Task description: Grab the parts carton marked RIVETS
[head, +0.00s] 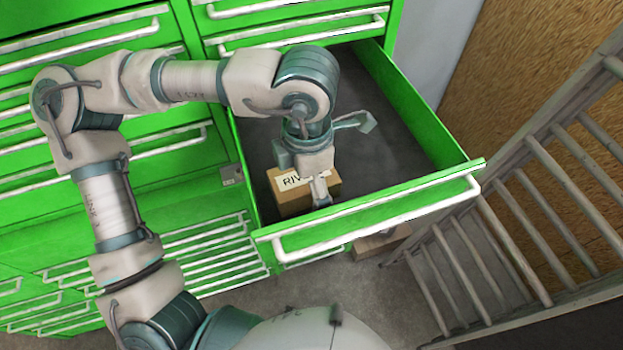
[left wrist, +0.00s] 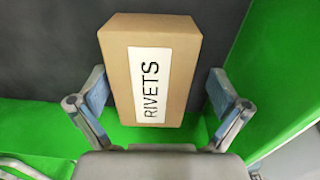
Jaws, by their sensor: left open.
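The brown RIVETS carton (head: 293,200) lies in an open green drawer (head: 425,122), close to its front wall. In the left wrist view the carton (left wrist: 184,62) shows its white label reading RIVETS. My left gripper (head: 321,190) reaches down into the drawer and covers part of the carton and its label in the head view. In the left wrist view my left gripper (left wrist: 158,92) is open, with one finger on each side of the carton and gaps between them. My right gripper is not in view.
A green cabinet (head: 190,160) with several closed drawers and white handles stands at the left. A ladder (head: 500,215) leans at the right near a wood panel (head: 545,50). A brown box (head: 378,243) sits on the floor below the drawer.

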